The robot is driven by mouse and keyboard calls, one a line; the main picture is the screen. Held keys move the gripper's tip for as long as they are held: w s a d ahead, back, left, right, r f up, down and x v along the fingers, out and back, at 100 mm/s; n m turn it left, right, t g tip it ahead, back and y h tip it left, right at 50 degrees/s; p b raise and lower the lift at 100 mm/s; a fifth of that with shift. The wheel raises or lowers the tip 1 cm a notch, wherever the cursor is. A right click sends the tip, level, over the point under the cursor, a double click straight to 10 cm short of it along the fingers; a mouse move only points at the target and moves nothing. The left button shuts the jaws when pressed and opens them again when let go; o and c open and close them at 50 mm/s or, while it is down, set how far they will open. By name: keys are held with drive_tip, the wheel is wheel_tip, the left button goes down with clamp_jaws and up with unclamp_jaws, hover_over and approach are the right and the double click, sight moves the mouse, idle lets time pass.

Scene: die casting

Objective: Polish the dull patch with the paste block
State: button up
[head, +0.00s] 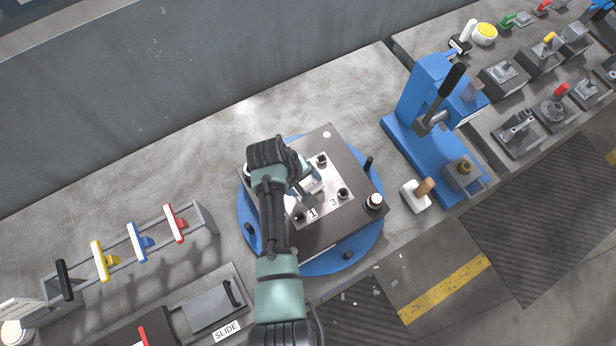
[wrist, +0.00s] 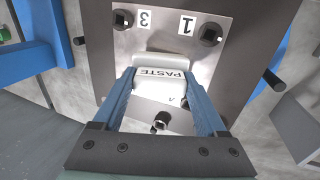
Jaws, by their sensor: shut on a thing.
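The white paste block, marked PASTE, (wrist: 162,73) is between the two blue fingers of my gripper (wrist: 160,85), which is shut on it. In the head view my gripper (head: 310,184) is over the middle of the silver plate (head: 325,208), with the block's white edge (head: 316,190) partly hidden by my arm. The block is at or just above the plate; I cannot tell whether it touches. The plate has dark bolts at its corners and number labels such as 1 and 3. I cannot make out the dull patch; the block and gripper cover part of the plate.
The plate is set in a dark square block (head: 350,222) on a blue round base (head: 328,265). A blue lever press (head: 420,110) and a wooden-handled white tool (head: 415,196) stand to the right. A rack of coloured handles (head: 205,220) is at left. The bench behind is clear.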

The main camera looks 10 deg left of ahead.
drive_tip(key=shift+w+d+f+b, duration=0.15)
drive_tip(key=shift+w+d+b, duration=0.15)
drive_tip(key=shift+w+d, duration=0.35)
drive_tip(key=shift+w+d+f+b, duration=0.1)
drive_tip(key=shift+w+d+b, duration=0.2)
drive_tip(key=shift+d, duration=0.55)
drive_tip(key=shift+r, duration=0.1)
drive_tip(key=shift+s+a+r+p, duration=0.1)
drive_tip(key=shift+s+a+p, duration=0.5)
drive_tip(key=shift+a, duration=0.15)
drive_tip(key=shift+s+a+r+p, duration=0.1)
drive_tip(key=shift+s+a+p, duration=0.35)
drive_tip(key=shift+a+p, duration=0.25)
drive_tip(key=shift+w+d+b, duration=0.65)
drive_tip(key=shift+w+d, duration=0.6)
drive_tip(key=shift+d, duration=0.2)
wheel_tip(320, 180, up, 8)
drive_tip(key=p, duration=0.6)
drive_tip(key=shift+p, duration=0.4)
